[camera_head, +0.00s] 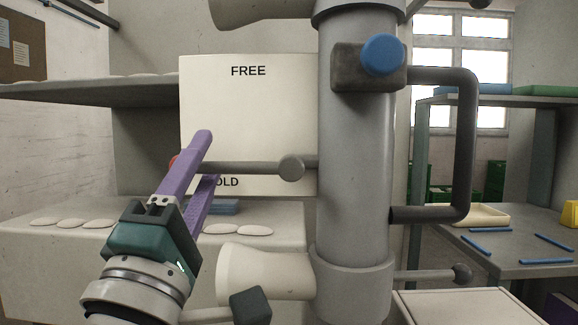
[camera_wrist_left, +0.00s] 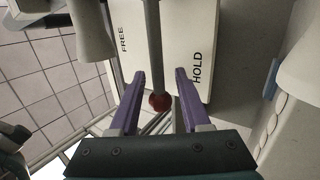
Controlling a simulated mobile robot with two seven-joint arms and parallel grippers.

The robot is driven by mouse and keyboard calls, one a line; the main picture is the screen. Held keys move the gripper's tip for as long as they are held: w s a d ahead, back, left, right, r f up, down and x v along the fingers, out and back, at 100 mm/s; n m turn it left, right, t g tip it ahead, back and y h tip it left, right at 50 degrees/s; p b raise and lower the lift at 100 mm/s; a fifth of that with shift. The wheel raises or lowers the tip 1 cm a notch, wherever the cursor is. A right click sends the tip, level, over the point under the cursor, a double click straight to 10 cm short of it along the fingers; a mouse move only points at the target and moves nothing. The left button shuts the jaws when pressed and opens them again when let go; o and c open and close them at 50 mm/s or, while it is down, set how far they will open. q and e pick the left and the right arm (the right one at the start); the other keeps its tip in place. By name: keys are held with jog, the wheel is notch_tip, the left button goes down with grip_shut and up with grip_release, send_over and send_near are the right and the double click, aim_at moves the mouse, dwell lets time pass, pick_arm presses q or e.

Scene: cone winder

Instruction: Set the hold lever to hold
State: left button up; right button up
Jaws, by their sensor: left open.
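The hold lever is a grey rod (camera_head: 255,168) with a round end at the right and a red knob at its left tip. It lies about level across a cream plate (camera_head: 250,110), just above the HOLD label, with FREE well above it. A purple finger partly covers the knob and the label's first letter. My left gripper (camera_head: 207,157) is open at the knob end. In the left wrist view, the red knob (camera_wrist_left: 160,102) sits between the spread fingers of the left gripper (camera_wrist_left: 160,74), with gaps visible on both sides. My right gripper is not seen.
A thick grey column (camera_head: 355,200) with a blue knob (camera_head: 383,54) and a bent dark handle (camera_head: 465,140) stands right of the plate. A cream cone (camera_head: 265,274) lies below. A bench (camera_head: 500,258) with blue rods is at the right.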

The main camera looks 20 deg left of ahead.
pick_arm(q)
jog(key=b+v, duration=0.1)
jog(key=v, duration=0.9)
jog(key=shift+b, duration=0.4)
